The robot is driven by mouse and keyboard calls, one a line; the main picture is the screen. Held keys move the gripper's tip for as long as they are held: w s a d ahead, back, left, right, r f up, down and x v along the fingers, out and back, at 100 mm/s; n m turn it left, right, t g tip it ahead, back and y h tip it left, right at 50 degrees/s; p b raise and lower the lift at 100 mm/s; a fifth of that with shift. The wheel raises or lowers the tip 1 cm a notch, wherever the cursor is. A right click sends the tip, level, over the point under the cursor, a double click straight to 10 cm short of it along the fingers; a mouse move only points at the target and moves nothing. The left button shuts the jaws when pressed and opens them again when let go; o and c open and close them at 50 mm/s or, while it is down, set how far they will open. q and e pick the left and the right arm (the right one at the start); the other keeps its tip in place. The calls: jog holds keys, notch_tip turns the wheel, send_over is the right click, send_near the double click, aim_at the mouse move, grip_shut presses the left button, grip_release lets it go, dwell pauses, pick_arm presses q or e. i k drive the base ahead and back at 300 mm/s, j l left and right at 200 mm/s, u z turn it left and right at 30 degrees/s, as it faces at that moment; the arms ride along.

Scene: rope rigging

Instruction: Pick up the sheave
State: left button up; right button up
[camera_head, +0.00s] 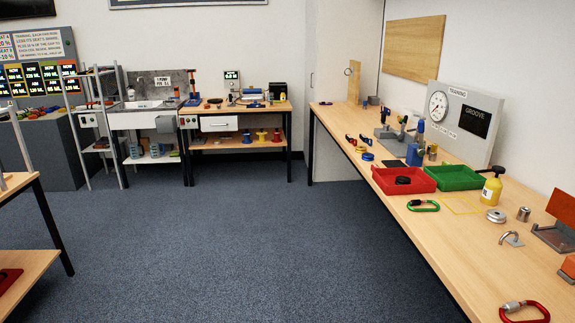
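A silver, round, wheel-like piece (495,216) lies flat on the long right workbench (455,232); it looks like the sheave. A short silver cylinder (523,214) stands just to its right. A dark disc (403,180) lies in the red tray (425,184) on the same bench, and I cannot tell if it is a sheave too. Neither of my grippers shows in this view.
A green tray (459,177), yellow bottle (491,190), green carabiner (423,206), silver hook (511,239) and red carabiner (524,312) are on the right bench. A gauge panel (466,120) stands behind. The blue-grey floor (240,240) is open; another table (35,270) is at left.

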aim_at(368, 157)
jog(key=i+j+z, duration=0.1)
jog(key=i+z, duration=0.2)
jog(key=i, duration=0.2)
jog(key=i+j+z, duration=0.2)
jog(key=i+z, duration=0.15)
jog(key=i+j+z, duration=0.3)
jog(key=i, duration=0.25)
jog(key=i+j+z, duration=0.75)
jog(key=j+z, duration=0.25)
jog(key=j, duration=0.15)
jog(key=i+j+z, duration=0.25)
jog(key=j, duration=0.15)
jog(key=k, duration=0.1)
